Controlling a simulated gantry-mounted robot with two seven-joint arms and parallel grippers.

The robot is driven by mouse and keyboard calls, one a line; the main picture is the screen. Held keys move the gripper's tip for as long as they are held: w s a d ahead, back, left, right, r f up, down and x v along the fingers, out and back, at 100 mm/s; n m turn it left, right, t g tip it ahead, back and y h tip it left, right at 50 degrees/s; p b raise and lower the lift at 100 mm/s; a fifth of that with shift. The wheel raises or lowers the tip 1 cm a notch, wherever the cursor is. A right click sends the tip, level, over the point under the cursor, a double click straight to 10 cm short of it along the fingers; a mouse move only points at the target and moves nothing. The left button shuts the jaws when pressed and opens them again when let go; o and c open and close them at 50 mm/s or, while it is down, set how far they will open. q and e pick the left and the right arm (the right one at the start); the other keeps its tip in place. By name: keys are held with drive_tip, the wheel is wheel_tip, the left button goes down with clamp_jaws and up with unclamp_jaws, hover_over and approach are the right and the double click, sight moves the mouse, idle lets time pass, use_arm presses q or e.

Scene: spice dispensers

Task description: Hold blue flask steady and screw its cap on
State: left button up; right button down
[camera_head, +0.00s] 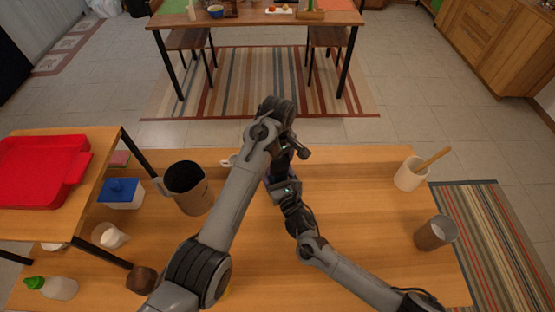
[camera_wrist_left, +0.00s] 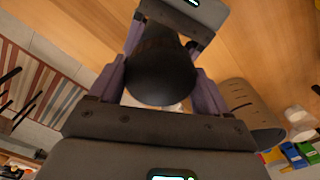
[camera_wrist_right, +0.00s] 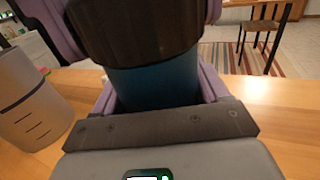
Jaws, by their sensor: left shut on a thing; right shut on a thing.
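The blue flask (camera_wrist_right: 152,88) is upright in the right wrist view, and only part of its blue body shows. Its black cap (camera_wrist_right: 135,30) sits at the flask's top; I cannot tell how far it is screwed on. My right gripper (camera_wrist_right: 158,92) is shut around the flask body. My left gripper (camera_wrist_left: 163,78) is shut on the black cap, which fills the space between its purple fingers in the left wrist view (camera_wrist_left: 162,60). In the head view my arms hide most of the flask above the table's middle.
A dark pitcher (camera_head: 188,190) stands left of my arms, with a blue-lidded box (camera_head: 121,194) farther left. A cup with a wooden stick (camera_head: 410,175) and a brown cup (camera_head: 435,234) stand at right. A red tray (camera_head: 40,170) lies on the raised left shelf.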

use_arm(q)
drive_tip(key=m, duration=1.1)
drive_tip(key=o, duration=1.1)
drive_tip(key=shift+r, duration=2.2)
drive_tip(key=shift+c, duration=0.3)
